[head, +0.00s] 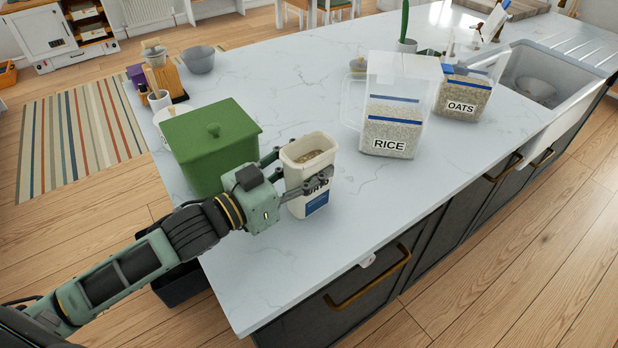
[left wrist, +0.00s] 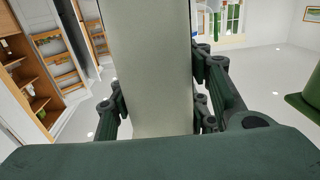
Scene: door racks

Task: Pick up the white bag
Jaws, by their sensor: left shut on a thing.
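The white bag (head: 310,152) is a cream-white, open-topped pack with a blue label and dark lettering. It stands upright near the front left end of the marble counter, and some grainy contents show in its open top. My left gripper (head: 303,182) is shut on it, with fingers on both sides. In the left wrist view the bag (left wrist: 150,65) fills the middle as a pale upright face between the gripper's fingers (left wrist: 155,110). I cannot tell whether its base touches the counter. My right gripper is in neither view.
A green lidded box (head: 212,145) stands close left of the bag. A clear RICE container (head: 392,115) and an OATS container (head: 464,93) stand to the right, before the sink (head: 562,75). The counter (head: 400,200) is clear in front of the RICE container.

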